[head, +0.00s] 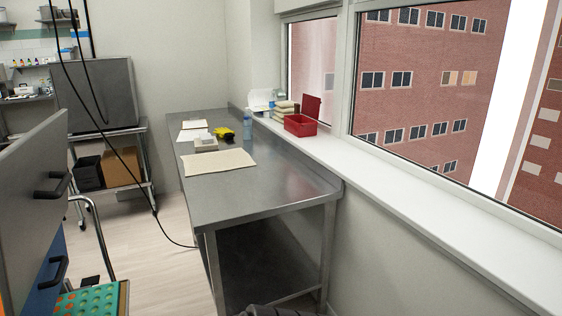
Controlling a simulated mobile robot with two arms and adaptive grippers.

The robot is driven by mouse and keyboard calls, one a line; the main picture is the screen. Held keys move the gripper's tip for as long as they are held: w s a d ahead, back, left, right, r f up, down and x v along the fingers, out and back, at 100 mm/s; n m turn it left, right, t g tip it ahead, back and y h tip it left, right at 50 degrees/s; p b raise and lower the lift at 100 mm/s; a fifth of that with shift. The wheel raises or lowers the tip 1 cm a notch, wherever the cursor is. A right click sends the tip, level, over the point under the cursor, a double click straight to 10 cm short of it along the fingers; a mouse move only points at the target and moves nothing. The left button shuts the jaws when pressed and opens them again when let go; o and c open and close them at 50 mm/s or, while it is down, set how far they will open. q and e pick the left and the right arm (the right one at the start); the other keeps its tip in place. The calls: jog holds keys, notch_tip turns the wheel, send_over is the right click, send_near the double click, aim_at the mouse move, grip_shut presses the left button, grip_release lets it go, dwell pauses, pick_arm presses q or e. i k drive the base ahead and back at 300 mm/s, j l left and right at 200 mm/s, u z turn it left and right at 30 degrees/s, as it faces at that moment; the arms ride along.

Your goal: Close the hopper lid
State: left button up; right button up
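No hopper lid can be made out for certain. At the left edge stands a grey panelled unit (28,170) with a black upper handle (54,184) and a black lower handle (54,271). It is cut off by the frame, and I cannot tell whether it is part of the depositor. Below it is a green tray (90,300) with rows of orange spots, partly cut off. Neither of my grippers can be made out. A dark ribbed part shows at the bottom edge, and I cannot tell what it is.
An open red box (299,126) sits on the windowsill (400,190). A black cable hangs at left. Floor is clear left of the table.

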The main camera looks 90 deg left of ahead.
aim_at(35, 178)
jog(key=u, duration=4.2)
